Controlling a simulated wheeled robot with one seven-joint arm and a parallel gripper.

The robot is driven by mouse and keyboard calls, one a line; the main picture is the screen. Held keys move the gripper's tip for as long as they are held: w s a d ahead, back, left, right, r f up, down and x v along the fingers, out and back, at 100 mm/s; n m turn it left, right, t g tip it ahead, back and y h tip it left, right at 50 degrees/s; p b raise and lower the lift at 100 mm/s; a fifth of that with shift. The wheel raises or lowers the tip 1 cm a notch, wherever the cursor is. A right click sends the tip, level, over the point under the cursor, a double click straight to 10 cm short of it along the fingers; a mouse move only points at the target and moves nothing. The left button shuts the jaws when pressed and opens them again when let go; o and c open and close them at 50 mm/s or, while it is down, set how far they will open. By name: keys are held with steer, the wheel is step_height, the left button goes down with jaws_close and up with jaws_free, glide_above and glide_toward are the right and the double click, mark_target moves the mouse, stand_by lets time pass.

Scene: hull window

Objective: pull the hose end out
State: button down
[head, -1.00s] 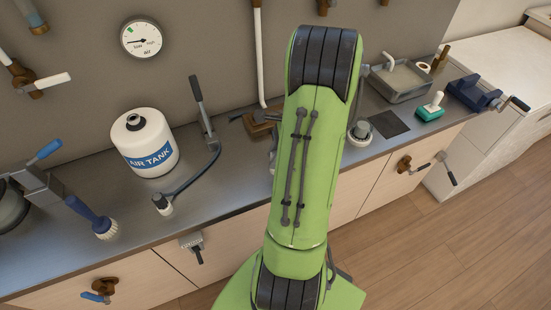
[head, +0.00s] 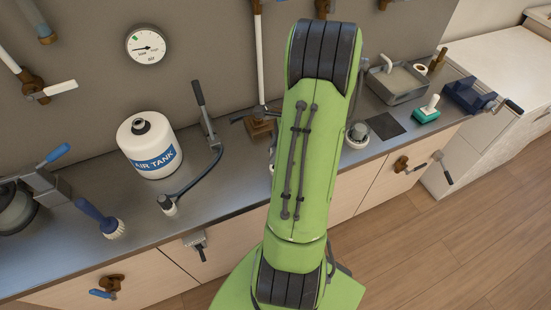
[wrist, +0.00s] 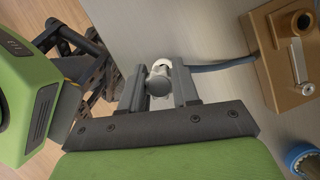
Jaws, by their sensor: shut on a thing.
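My gripper (wrist: 158,86) shows in the wrist view with its jaws closed around a grey, round-ended piece with a white part beside it, which looks like the hose end (wrist: 158,84). A dark blue-grey hose (wrist: 220,65) runs from there to a brown block (wrist: 270,55) at the right. Whether the hose end still sits in anything is hidden by the jaws. In the head view my green arm covers the gripper and hose end. The brown block (head: 262,130) shows there just left of my arm.
An air tank (head: 149,145), a pump-like lever with a hose (head: 203,115) and a brush (head: 100,217) are on the counter to the left. The floor in front is clear.

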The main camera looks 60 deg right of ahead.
steer(key=shift+r+p, duration=1.85)
steer(key=shift+r, duration=0.1)
